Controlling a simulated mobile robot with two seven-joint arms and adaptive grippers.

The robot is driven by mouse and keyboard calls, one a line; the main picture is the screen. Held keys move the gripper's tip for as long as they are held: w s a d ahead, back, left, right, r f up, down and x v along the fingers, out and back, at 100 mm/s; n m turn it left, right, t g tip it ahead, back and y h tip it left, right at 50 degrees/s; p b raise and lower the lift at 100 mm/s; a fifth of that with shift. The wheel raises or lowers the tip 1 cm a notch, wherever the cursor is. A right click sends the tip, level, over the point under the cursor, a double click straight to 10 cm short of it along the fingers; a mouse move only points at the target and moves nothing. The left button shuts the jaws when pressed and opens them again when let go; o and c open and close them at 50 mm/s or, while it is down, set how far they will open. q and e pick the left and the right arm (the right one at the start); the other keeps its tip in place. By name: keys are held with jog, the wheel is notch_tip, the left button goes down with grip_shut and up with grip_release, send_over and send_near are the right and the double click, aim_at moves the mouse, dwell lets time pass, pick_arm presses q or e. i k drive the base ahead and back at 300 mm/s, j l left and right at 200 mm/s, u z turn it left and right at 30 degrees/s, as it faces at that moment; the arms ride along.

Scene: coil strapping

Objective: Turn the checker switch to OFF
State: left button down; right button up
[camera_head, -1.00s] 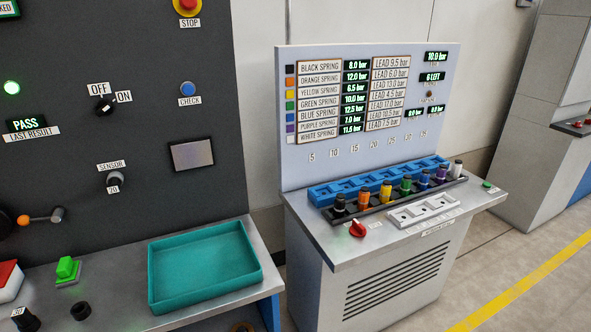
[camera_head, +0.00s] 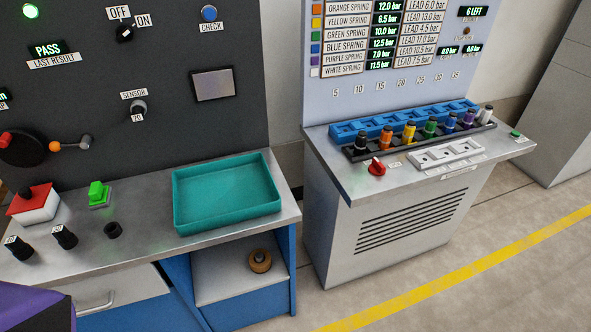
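The switch with OFF and ON labels (camera_head: 125,33) is a small black knob on the dark upright panel, at the upper left of the head view. OFF is above the knob and ON is to its right. The knob is too small for me to be sure which label it points at. Nothing touches it. The panel also carries a green PASS readout (camera_head: 47,49) over a LAST RESULT label and a blue CHECK button (camera_head: 209,13). I see neither gripper.
A teal tray (camera_head: 226,222) stands on the metal bench below the panel. A red button on a white box (camera_head: 33,201), a green button (camera_head: 97,193) and black knobs are left of it. A console (camera_head: 400,220) with coloured springs stands to the right, across a gap.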

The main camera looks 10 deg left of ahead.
aim_at(124, 32)
jog(key=u, duration=1.2)
